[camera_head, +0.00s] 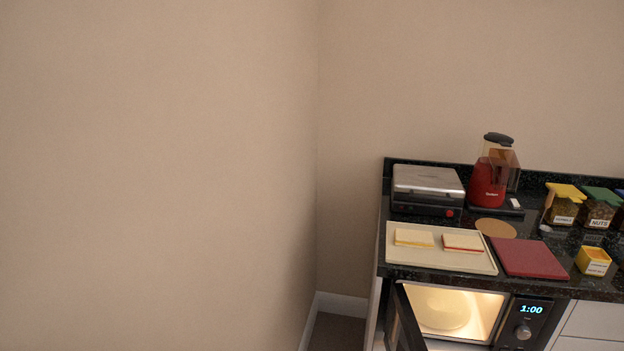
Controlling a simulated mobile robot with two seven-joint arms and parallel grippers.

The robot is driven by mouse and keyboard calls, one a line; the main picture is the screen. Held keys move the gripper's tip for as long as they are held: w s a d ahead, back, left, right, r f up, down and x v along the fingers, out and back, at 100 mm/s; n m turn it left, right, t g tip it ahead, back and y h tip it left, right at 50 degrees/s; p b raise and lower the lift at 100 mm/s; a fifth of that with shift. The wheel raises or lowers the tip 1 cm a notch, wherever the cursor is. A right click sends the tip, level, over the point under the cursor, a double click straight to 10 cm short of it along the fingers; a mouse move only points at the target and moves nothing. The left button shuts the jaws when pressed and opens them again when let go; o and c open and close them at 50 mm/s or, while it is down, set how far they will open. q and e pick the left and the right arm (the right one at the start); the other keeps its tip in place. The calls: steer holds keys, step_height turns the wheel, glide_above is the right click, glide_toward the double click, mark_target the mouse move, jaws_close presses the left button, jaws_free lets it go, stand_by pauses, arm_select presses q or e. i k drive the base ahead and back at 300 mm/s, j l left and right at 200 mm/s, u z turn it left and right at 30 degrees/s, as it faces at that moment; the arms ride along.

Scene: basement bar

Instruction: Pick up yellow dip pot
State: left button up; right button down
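The yellow dip pot (593,261) stands on the dark counter at the right of the head view, near the front edge. It is a small square yellow cup with a white label on its front. It sits just right of a red board, apart from anything holding it. Neither of my grippers is in view.
On the counter are a cream tray (405,262) with two sandwiches, a red board (527,258), a sandwich press (428,187), a red blender (490,180) and lidded jars (564,205). Below, a lit microwave (455,308) has its door (402,322) open. Walls stand left and behind.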

mark_target(591, 260)
steer(key=l+z, duration=0.1)
steer(key=z, duration=0.3)
steer(key=l+z, duration=0.15)
steer(key=z, duration=0.2)
steer(key=l+z, duration=0.1)
steer(key=z, duration=0.3)
steer(key=i+z, duration=0.1)
steer(key=z, duration=0.3)
steer(key=i+l+u, duration=0.4)
steer(key=i+l, duration=0.15)
steer(key=l, duration=0.35)
